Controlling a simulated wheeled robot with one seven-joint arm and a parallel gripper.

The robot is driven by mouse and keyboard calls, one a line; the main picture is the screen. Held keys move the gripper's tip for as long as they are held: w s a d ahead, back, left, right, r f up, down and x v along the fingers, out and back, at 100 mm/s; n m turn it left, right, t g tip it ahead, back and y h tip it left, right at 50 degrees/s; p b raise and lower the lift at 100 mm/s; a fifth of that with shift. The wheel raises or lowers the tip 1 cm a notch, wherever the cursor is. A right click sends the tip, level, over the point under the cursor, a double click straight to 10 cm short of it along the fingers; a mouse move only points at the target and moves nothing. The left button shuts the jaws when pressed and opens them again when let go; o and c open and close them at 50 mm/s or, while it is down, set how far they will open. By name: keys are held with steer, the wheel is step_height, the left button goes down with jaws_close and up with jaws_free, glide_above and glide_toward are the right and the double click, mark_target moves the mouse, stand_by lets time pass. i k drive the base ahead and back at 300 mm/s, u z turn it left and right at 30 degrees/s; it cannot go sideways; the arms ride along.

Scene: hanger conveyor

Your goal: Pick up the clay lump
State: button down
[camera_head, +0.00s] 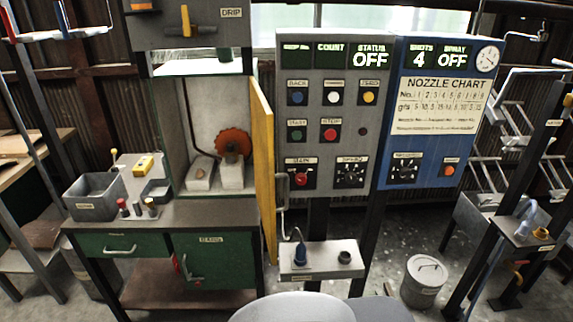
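I cannot pick out the clay lump for certain in the head view. Two pale, block-like pieces, a left one (200,174) and a right one (231,176), sit side by side inside the open cabinet, below an orange-red wheel (233,143). A small brown-topped piece (151,205) stands on the green workbench, and a small yellow-brown piece (541,233) sits on the right-hand stand; both are too small to identify. My gripper is not in view. Pale rounded parts at the bottom edge are probably mine.
The workbench (200,213) holds a grey bin (95,197). A yellow cabinet door (262,170) stands open. Grey (345,200) and blue (435,150) control panels rise behind a small shelf (318,261). A lidded bucket (424,281) stands on the floor.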

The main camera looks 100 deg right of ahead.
mark_target(199, 173)
steer(key=u, duration=0.05)
steer(key=k, duration=1.45)
steer(key=z, duration=1.45)
steer(key=i, duration=1.5)
steer(key=u, duration=0.95)
steer(key=i, duration=0.5)
steer(key=u, duration=0.05)
